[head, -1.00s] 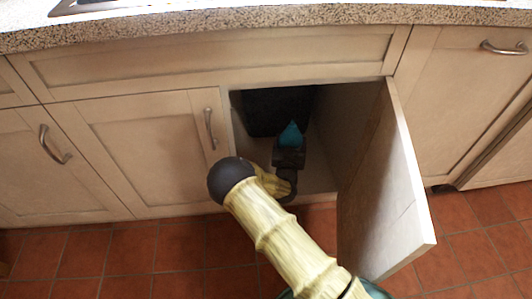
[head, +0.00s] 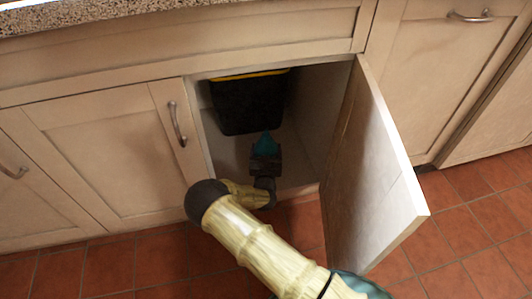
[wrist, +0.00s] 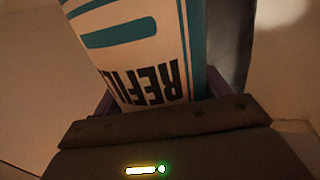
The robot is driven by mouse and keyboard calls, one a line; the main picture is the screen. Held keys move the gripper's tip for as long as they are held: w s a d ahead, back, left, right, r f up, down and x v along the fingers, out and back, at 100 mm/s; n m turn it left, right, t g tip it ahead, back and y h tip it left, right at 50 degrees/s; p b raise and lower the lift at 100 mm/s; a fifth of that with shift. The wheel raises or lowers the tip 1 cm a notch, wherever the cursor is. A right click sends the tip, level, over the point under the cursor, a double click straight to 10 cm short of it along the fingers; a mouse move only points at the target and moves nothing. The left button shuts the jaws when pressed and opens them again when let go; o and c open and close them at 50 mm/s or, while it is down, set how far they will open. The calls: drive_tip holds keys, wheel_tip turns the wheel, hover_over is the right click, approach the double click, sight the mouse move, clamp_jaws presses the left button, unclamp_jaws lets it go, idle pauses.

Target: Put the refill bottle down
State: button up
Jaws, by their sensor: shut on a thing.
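The refill bottle (wrist: 138,45) fills the upper middle of the wrist view, with a white label, teal bands and dark lettering. In the head view only its teal part (head: 266,144) shows, just inside the open cabinet. My gripper (head: 265,164) is shut on the bottle, at the cabinet opening. The bottle's lower part is hidden by my gripper, and I cannot tell whether it touches the cabinet floor (head: 230,153).
A black bin with a yellow rim (head: 246,104) stands at the back of the cabinet. The open door (head: 375,170) juts out to the right of my arm. A closed door (head: 110,150) is on the left. Cabinet floor shows on both sides of the bottle.

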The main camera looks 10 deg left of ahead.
drive_tip(key=shift+a+r, duration=0.1)
drive_tip(key=o, duration=1.2)
drive_tip(key=s+d+p, duration=0.2)
drive_tip(key=s+p, duration=0.3)
drive_tip(key=s, duration=0.6)
drive_tip(key=shift+s, duration=0.35)
drive_tip(key=shift+s, duration=0.1)
